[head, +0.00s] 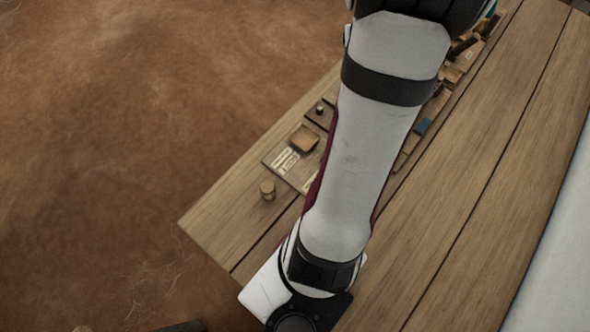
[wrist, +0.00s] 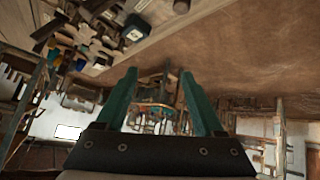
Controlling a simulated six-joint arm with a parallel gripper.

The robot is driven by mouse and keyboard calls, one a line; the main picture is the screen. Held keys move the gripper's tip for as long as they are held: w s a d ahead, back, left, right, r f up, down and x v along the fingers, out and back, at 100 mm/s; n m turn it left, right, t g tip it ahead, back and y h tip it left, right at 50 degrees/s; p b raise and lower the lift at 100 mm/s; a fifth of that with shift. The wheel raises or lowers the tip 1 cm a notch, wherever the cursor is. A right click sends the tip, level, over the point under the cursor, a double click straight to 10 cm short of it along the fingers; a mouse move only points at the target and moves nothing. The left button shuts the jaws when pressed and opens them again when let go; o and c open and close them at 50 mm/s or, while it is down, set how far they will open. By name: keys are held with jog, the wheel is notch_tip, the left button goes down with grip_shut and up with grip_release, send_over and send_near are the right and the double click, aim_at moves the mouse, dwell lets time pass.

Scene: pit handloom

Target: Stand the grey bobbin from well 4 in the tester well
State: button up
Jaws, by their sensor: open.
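My gripper (wrist: 159,78) shows in the wrist view with two teal fingers spread apart. No object shows between them, only the distant room. In the head view my arm crosses the bench and hides much of what lies there, and the gripper's fingertips cannot be made out. I cannot pick out the grey bobbin, well 4 or the tester well in either view. A flat board (head: 275,159) with pale labels and a raised wooden block (head: 304,138) lies on the bench, partly behind my arm.
The wooden bench (head: 490,130) runs diagonally, with its right side bare. A small wooden cylinder (head: 267,190) stands near its left end. Several small blocks line up beyond my arm. A dark, pale-topped object (wrist: 134,34) shows in the wrist view. Brown floor (head: 150,110) lies left.

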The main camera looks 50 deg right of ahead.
jog(key=w+a+r+y, duration=0.1)
jog(key=w+a, duration=0.1)
jog(key=a, duration=0.5)
jog(key=w+a+r+y, duration=0.1)
jog(key=w+a+r, duration=0.15)
jog(key=a, duration=0.35)
jog(key=s+a+n+g+y, duration=0.2)
jog(key=s+a, duration=0.3)
jog(key=a, duration=1)
jog(key=s+a+n+g+y, duration=0.2)
jog(key=s+a+y, duration=0.3)
jog(key=a, duration=1.1)
jog(key=shift+s+a+r, duration=0.2)
jog(key=shift+s+r, duration=0.15)
jog(key=shift+s, duration=0.35)
